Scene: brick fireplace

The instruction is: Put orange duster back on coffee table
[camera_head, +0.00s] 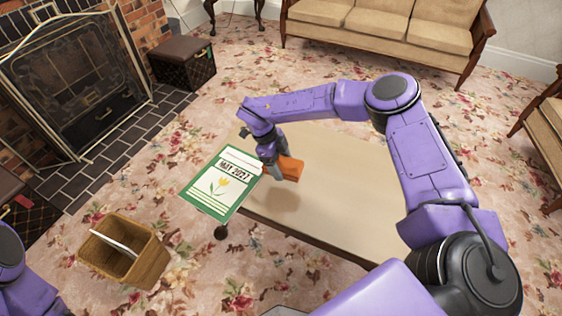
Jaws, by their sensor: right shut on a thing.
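The orange duster (292,167) is in my right gripper (277,172), which is shut on it. The gripper and duster are over the left part of the coffee table (345,195), with a shadow on the tabletop below them. From this angle I cannot tell whether the duster touches the table. Part of the duster is hidden by the gripper. Only links of my left arm show at the lower left; its gripper is out of view.
A green-bordered "MAY 2027" calendar page (220,185) is at the table's left end, beside my right gripper. A wooden bin (150,272) with a pale flat item stands on the floral carpet. The table's middle is clear. A sofa (390,22) and fireplace (75,75) stand beyond.

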